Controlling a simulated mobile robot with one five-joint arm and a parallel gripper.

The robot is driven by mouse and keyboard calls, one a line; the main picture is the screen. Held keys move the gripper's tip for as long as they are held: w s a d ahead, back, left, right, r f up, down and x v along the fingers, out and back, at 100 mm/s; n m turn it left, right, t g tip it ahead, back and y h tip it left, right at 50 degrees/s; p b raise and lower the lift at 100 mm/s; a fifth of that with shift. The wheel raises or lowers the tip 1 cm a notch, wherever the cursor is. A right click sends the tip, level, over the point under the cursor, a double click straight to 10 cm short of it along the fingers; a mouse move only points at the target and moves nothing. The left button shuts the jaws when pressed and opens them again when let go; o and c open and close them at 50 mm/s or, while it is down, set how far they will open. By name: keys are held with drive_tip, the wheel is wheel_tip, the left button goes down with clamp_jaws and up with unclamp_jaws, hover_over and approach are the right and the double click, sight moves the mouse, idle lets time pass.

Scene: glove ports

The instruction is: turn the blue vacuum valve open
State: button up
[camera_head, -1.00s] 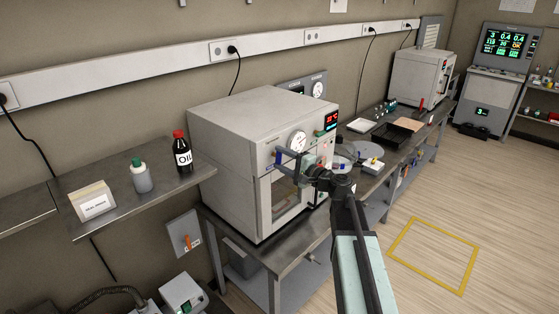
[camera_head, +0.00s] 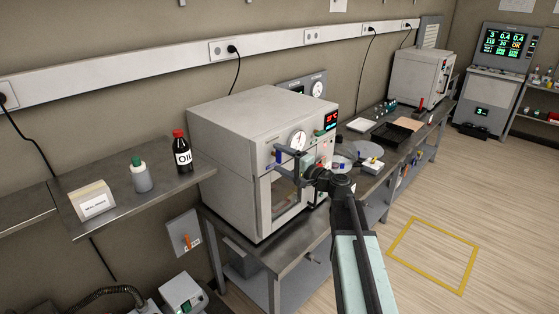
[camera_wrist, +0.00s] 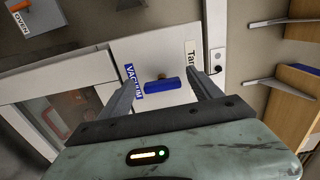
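The blue vacuum valve handle (camera_wrist: 161,86) is a short bar on a brass stem, on the pale front panel of the oven. In the wrist view it lies crosswise, between my two fingers, with a visible gap on each side. A blue VACUUM label (camera_wrist: 134,82) is beside it, close to the left fingertip. My gripper (camera_wrist: 162,79) is open with nothing held. In the head view my gripper (camera_head: 287,161) is at the front of the white oven (camera_head: 240,126), by a small blue part (camera_head: 278,157) that I cannot clearly tell as handle or label.
A round gauge (camera_head: 298,141) and a red display (camera_head: 331,117) are above and right of my gripper. The oven stands on a metal bench (camera_head: 290,258). A shelf (camera_head: 120,197) with bottles is at the left. The floor at the right is clear around a yellow outline (camera_head: 434,254).

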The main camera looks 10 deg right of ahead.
drive_tip(key=shift+d, duration=0.1)
drive_tip(key=v, duration=0.7)
drive_tip(key=shift+s+d, duration=0.25)
drive_tip(key=shift+s, duration=0.05)
